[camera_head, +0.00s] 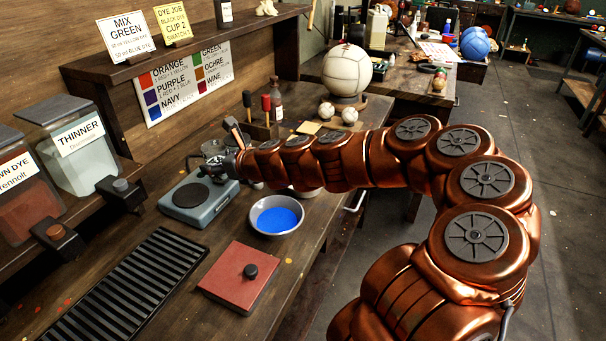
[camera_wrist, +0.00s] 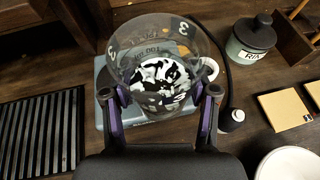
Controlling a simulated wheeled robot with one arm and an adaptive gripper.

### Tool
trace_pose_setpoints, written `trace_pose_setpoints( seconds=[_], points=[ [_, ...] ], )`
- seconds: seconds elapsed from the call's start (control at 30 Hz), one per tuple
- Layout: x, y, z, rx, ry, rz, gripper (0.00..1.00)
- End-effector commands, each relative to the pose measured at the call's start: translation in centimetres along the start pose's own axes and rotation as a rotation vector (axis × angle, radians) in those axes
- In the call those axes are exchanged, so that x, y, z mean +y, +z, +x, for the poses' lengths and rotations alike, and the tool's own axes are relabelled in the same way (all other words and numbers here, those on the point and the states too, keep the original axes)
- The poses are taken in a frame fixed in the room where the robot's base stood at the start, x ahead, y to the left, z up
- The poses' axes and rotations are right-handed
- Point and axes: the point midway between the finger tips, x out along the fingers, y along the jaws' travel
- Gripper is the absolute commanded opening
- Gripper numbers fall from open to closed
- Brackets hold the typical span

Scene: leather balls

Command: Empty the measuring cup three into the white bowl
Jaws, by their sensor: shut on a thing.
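My gripper (camera_wrist: 161,98) is shut on a clear measuring cup (camera_wrist: 190,45) marked with a 3. The wrist view looks down into the cup, and swirled white and black contents show inside it. In the head view my gripper (camera_head: 232,166) is small at the end of my copper arm, above and behind the grey scale; the cup's outline is hard to make out there. A white bowl (camera_wrist: 290,165) is cut off at the lower right of the wrist view, apart from the cup. In the head view a pale bowl (camera_head: 306,193) is mostly hidden by my arm.
A metal bowl of blue liquid (camera_head: 276,216) and a red lidded box (camera_head: 240,277) stand at the bench front. A grey scale (camera_head: 198,205) and black slatted rack (camera_head: 120,290) lie left. A lidded pot (camera_wrist: 250,38) and cards (camera_wrist: 285,108) stand right in the wrist view.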

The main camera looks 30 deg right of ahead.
Motion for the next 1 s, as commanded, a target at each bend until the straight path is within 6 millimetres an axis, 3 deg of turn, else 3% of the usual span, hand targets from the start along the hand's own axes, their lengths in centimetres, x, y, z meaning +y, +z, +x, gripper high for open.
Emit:
trace_pose_setpoints(
  seconds=[0.4, 1.0],
  points=[
    [-2.4, -4.4, -3.0, 0.002, 0.065, -0.023, 0.15],
    [-4.5, -8.2, -8.4, 0.001, 0.157, -0.064, 0.15]
  ],
)
